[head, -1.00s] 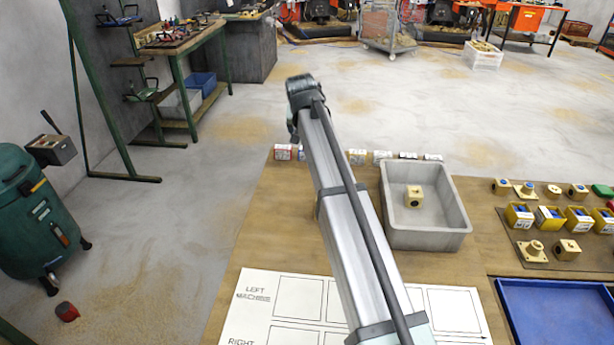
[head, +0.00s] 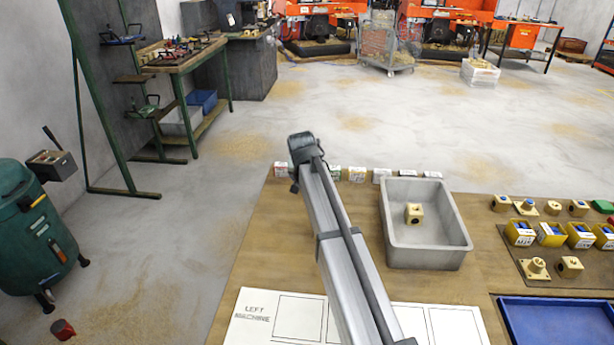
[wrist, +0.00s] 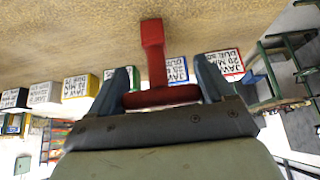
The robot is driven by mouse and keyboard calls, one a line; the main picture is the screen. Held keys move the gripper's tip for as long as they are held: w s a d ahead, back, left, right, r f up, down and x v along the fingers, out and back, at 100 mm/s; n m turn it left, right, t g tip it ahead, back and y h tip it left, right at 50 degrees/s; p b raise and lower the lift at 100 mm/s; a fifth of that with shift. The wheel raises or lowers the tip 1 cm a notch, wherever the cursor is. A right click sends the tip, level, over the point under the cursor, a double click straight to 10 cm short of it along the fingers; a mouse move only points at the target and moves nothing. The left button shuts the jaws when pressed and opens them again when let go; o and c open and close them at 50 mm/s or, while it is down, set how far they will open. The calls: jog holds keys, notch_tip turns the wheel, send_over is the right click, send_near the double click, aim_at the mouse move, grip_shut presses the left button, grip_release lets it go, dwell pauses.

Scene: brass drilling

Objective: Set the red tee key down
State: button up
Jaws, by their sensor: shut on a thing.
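The red tee key (wrist: 155,60) shows in the wrist view. Its crossbar lies between the two fingers of my gripper (wrist: 163,92), which is shut on it. Its stem points away from the gripper, up in the picture, across the brown tabletop (wrist: 70,35). I cannot tell whether the stem touches the tabletop. In the head view the key and my gripper are hidden behind my arm.
Labelled jaw boxes (wrist: 178,70) stand in a row near the gripper. In the head view a grey tray (head: 428,257) holds a brass block (head: 413,213). A white marked sheet (head: 262,318) and a blue tray (head: 560,325) lie nearer. Bare wood lies left of my arm.

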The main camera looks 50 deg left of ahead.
jog(key=shift+f, duration=0.1)
jog(key=o, duration=1.2)
jog(key=shift+f, duration=0.1)
jog(key=v, duration=1.2)
